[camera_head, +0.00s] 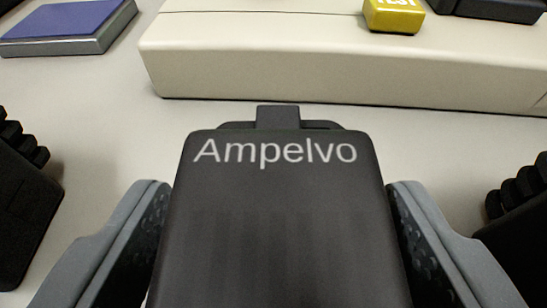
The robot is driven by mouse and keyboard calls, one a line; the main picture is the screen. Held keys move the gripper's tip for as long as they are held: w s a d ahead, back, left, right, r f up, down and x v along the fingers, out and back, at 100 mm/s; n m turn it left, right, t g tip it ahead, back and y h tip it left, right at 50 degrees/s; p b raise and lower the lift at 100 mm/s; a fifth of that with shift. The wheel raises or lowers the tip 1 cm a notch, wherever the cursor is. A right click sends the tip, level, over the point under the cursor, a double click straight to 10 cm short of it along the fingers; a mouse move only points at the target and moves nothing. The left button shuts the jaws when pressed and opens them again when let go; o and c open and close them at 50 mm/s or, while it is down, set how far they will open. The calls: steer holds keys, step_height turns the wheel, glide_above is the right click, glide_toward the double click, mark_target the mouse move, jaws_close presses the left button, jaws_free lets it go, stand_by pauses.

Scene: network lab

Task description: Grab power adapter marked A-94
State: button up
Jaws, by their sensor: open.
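A black power adapter (280,215) with the word "Ampelvo" on its top face fills the lower middle of the view. No "A-94" mark shows on the part that I see. Its near end is cut off by the bottom edge. My gripper (278,225) is open around it, with one grey finger on its left and one on its right. The fingers' dark inner pads are close to the adapter's sides; I cannot tell whether they touch.
A long beige box (350,65) lies just beyond the adapter, with a yellow block (393,14) on it. A blue-topped box (68,22) is at the back left. Black ridged objects stand at the left (22,205) and right (520,225). Light surface shows between them.

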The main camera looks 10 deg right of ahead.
steer(key=shift+w, duration=0.2)
steer(key=c, duration=1.2)
steer(key=shift+o, duration=0.2)
steer(key=shift+r, duration=0.1)
